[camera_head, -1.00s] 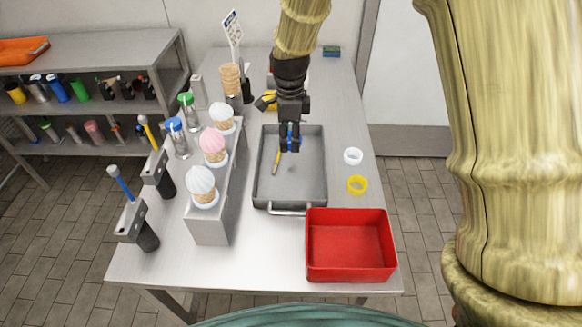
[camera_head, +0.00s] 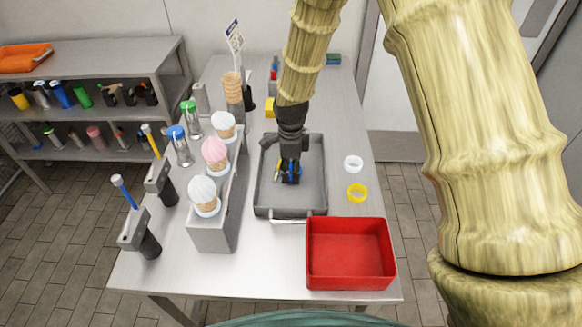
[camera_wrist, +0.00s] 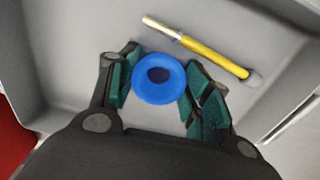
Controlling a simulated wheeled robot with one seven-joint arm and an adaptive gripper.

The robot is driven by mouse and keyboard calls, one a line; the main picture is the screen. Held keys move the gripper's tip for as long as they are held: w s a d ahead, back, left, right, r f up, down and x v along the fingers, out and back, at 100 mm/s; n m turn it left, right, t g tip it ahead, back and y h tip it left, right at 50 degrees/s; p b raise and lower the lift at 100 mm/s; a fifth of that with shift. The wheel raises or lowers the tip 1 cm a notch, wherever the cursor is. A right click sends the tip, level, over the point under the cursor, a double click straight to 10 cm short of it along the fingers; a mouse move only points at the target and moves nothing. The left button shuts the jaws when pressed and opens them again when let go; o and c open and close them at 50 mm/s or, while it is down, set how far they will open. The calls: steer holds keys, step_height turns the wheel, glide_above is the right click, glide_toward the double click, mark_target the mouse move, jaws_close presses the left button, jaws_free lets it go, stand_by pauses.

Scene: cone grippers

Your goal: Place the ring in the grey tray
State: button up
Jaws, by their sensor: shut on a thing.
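The blue ring (camera_head: 291,177) is held by my gripper (camera_head: 287,172), inside the outline of the grey tray (camera_head: 313,158). In the wrist view the blue ring (camera_wrist: 159,79) sits between the two green-padded fingers of my gripper (camera_wrist: 157,92), which are shut on it. Grey tray floor (camera_wrist: 75,60) fills the background under it. I cannot tell whether the ring touches the floor. A yellow-handled tool (camera_wrist: 215,55) lies in the tray beside the ring, close to the finger on the right.
A white ring (camera_head: 353,164) and a yellow ring (camera_head: 357,193) lie on the table right of the tray. A red bin (camera_head: 350,255) stands in front. A metal holder (camera_head: 215,232) with three ice cream cones stands to the left.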

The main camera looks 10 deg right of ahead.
steer(key=shift+f, duration=0.1)
steer(key=o, duration=0.8)
steer(key=shift+c, duration=0.2)
step_height(320, 180, up, 12)
steer(key=b, duration=0.1)
steer(key=shift+b, duration=0.4)
steer(key=shift+s, duration=0.1)
